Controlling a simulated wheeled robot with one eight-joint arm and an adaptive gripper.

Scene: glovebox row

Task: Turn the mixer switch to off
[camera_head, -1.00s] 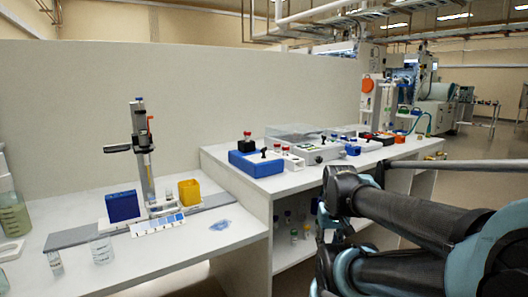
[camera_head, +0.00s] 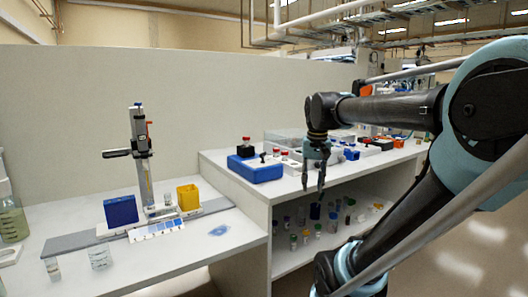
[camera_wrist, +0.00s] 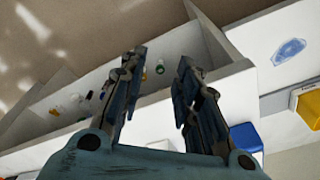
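A blue box-shaped device (camera_head: 255,170), which may be the mixer, sits at the left end of the raised bench. A small black switch-like knob (camera_head: 263,156) stands up from it; its setting is too small to read. Part of a blue box, probably this device, also shows in the wrist view (camera_wrist: 246,137), behind the right finger; its switch is not visible there. My gripper (camera_head: 313,190) is open and empty, pointing down in front of the raised bench's front edge, to the right of the blue device and apart from it. Its two spread fingers fill the wrist view (camera_wrist: 161,58).
Red-capped vials (camera_head: 283,154) stand right of the blue device. More equipment farther right is partly hidden by my arm. Bottles (camera_head: 305,236) stand on the shelf below. The lower bench (camera_head: 180,257) holds a stand (camera_head: 142,160), a yellow bin (camera_head: 188,197) and a blue rack (camera_head: 121,209).

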